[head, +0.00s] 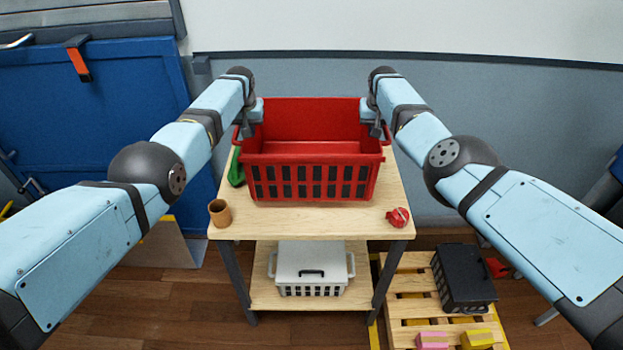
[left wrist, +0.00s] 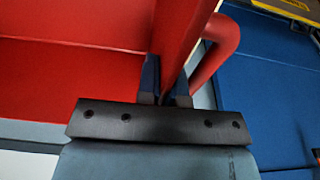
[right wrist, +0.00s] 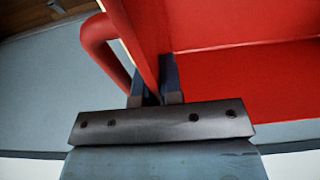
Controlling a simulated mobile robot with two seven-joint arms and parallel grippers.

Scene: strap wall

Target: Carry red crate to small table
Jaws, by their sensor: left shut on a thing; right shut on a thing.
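The red crate (head: 312,158) is upright over the wooden top of the small table (head: 290,222), near its back half. I cannot tell whether its base touches the top. My left gripper (head: 245,126) is shut on the crate's left wall, beside its side handle. The left wrist view shows the red wall of the crate (left wrist: 60,80) running between the fingers. My right gripper (head: 377,126) is shut on the right wall in the same way, and the right wrist view shows the crate (right wrist: 240,80) too. The crate is empty as far as I see.
On the tabletop are a brown cup (head: 220,213) front left, a red object (head: 398,217) front right and a green object (head: 236,168) at the left edge. A white crate (head: 311,268) sits on the lower shelf. A pallet (head: 404,308) with a black crate (head: 463,278) stands right.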

